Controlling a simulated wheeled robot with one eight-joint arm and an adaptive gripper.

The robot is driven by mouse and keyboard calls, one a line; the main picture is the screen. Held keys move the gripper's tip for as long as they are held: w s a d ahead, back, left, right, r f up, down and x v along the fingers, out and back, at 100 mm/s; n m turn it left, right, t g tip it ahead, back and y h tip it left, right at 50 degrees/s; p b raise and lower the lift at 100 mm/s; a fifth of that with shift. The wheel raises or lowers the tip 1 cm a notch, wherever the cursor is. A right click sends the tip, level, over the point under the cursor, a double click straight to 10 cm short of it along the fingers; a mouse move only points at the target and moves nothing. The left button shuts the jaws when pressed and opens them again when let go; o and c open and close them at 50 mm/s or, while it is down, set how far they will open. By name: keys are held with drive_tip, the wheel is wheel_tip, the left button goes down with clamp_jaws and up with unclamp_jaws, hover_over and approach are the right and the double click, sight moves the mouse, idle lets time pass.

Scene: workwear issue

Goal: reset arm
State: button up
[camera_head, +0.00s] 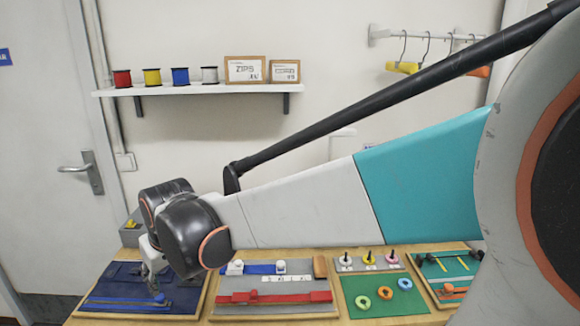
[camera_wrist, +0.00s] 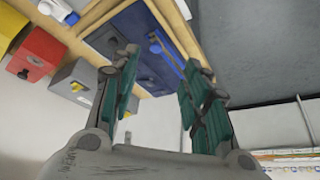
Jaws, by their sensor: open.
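My arm stretches from the right to the left across the head view. My gripper (camera_head: 153,272) hangs at its end, over or in front of the dark blue board (camera_head: 108,281) at the left of the table. In the wrist view my gripper (camera_wrist: 165,80) has its two green-padded fingers spread apart, with nothing between them. Part of the blue board (camera_wrist: 140,37) shows beyond the fingertips. How far the gripper is above the board I cannot tell.
On the wooden table (camera_head: 203,302) are a grey board (camera_head: 240,297) with blue and red straps, a green board (camera_head: 358,303) with rings and pegs, and another board at the right. A shelf (camera_head: 200,89) hangs behind.

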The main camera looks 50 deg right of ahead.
drive_tip(key=s+t, duration=0.2)
drive_tip(key=s, duration=1.4)
drive_tip(key=shift+s+a+r, duration=0.25)
drive_tip(key=shift+s+r, duration=0.15)
